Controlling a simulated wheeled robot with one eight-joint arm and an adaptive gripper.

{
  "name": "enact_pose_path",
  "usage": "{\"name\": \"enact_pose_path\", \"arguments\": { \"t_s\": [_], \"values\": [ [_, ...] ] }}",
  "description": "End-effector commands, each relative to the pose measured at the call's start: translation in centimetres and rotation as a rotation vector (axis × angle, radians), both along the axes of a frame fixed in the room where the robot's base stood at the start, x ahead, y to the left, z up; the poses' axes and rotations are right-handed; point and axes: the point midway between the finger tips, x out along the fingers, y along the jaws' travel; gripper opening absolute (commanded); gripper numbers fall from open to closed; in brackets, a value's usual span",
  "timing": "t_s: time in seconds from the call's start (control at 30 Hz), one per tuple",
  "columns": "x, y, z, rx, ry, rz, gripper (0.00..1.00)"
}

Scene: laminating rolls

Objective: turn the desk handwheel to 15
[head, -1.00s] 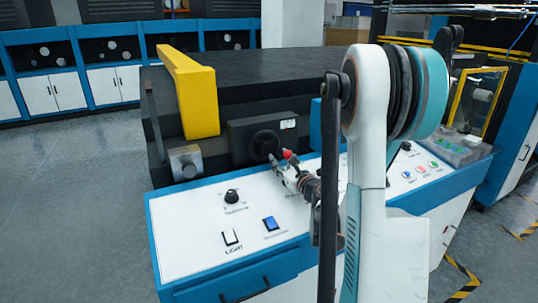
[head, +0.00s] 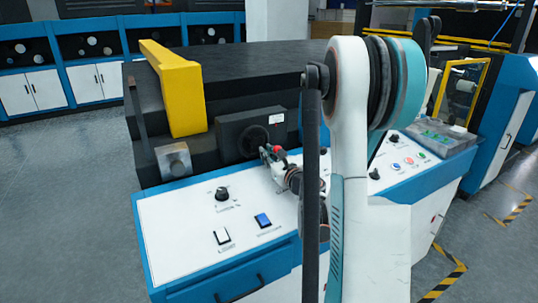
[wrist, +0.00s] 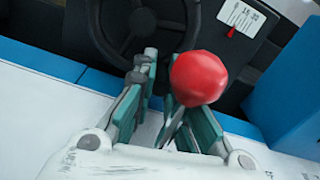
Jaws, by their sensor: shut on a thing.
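The black handwheel (head: 253,141) is on the front of a dark box on the desk machine. In the wrist view the wheel (wrist: 140,22) fills the top, with its lower rim near my finger tips. A red ball knob (head: 278,152) stands just right of and below the wheel; it also shows large in the wrist view (wrist: 198,78). My gripper (wrist: 168,108) is shut on the knob's grey stem, between its teal fingers. The join between stem and wheel is hidden. A white scale label (wrist: 242,17) with a small red pointer sits right of the wheel; its figures are hard to read.
The white panel (head: 180,230) below carries a black dial (head: 222,194), a white switch (head: 221,237) and a blue switch (head: 263,220). A yellow bracket (head: 175,90) stands left of the wheel. A blue block (wrist: 285,95) is close on the right.

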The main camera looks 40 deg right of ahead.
Motion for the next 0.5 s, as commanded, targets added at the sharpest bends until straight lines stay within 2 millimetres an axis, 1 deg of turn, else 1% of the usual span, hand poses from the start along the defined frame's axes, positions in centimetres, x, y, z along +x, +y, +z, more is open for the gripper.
{"name": "enact_pose_path", "arguments": {
  "t_s": [0.13, 0.4, 0.43, 0.47, 0.5],
  "values": [
    [0.03, 0.28, -0.28, 0.064, -0.015, 0.000, 0.00],
    [0.01, 0.25, -0.31, 0.073, -0.017, -0.001, 0.00],
    [0.01, 0.25, -0.31, 0.073, -0.017, -0.002, 0.14],
    [0.01, 0.24, -0.31, 0.073, -0.017, -0.002, 0.21],
    [0.01, 0.24, -0.31, 0.073, -0.017, -0.002, 0.30]
  ]
}}
